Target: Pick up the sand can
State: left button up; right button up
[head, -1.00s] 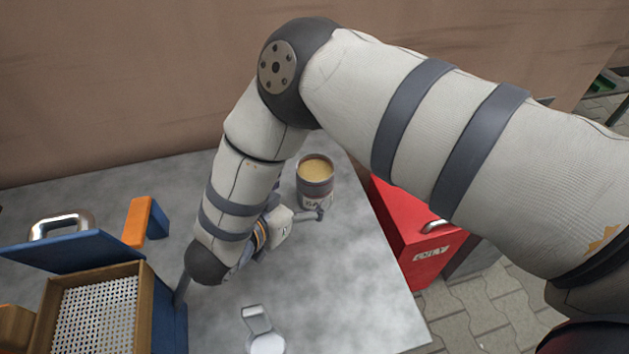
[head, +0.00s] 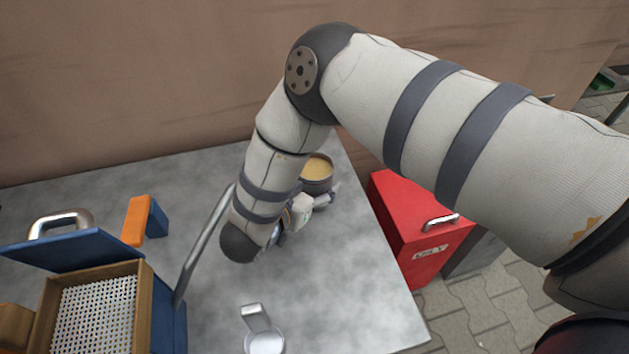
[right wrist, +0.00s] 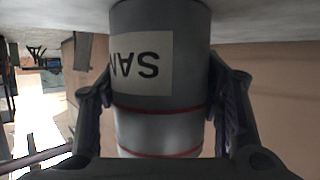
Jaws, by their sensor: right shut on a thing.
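The sand can (head: 318,172) stands upright near the back right of the grey table (head: 375,270), open at the top with tan sand inside. My right gripper (head: 318,200) is at the can's near side, and my right forearm hides part of the can. In the right wrist view the can (right wrist: 160,100) fills the middle, its white label reading upside down. The fingers of my right gripper (right wrist: 163,105) close on it from both sides. I cannot tell whether the can is lifted off the table. My left gripper is not in view.
A blue box with a wood-framed perforated tray (head: 145,300) and a metal rod (head: 205,245) is at the left. An orange-and-blue block (head: 140,220) stands behind it. A red box (head: 420,225) is beyond the right edge.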

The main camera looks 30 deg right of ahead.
jog(key=shift+r, duration=0.1)
jog(key=shift+r+p, duration=0.3)
jog(key=shift+r, duration=0.9)
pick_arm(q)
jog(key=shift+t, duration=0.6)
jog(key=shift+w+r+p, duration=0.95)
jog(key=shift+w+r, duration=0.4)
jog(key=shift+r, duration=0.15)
pick_arm(e)
jog(key=s+a+r, duration=0.7)
jog(key=a+r, duration=0.3)
jog(key=a, duration=0.1)
jog(key=shift+s+a+r, duration=0.2)
jog(key=shift+s+a, duration=0.15)
